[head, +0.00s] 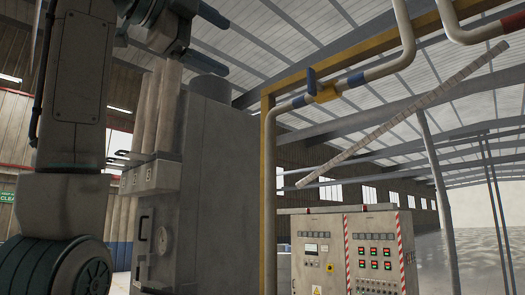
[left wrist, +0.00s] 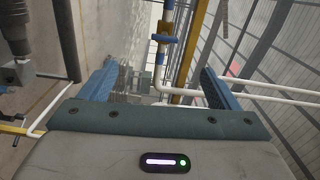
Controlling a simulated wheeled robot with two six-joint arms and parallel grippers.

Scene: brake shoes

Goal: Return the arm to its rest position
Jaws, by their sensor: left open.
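My left arm comes in along the left edge of the head view, raised high. Its left gripper (head: 222,45) is at the top, left of centre, pointing right, with two blue fingers spread apart and nothing seen between them. The left wrist view shows the same gripper (left wrist: 159,76) with its fingers wide apart at the left and right. Only background shows in the gap. My right gripper is in neither view. No brake shoes can be made out.
A tall grey machine (head: 205,180) stands close behind my left arm. A yellow post (head: 268,190) and white pipe (head: 408,35) run beside and above it. A control cabinet (head: 335,255) stands lower right.

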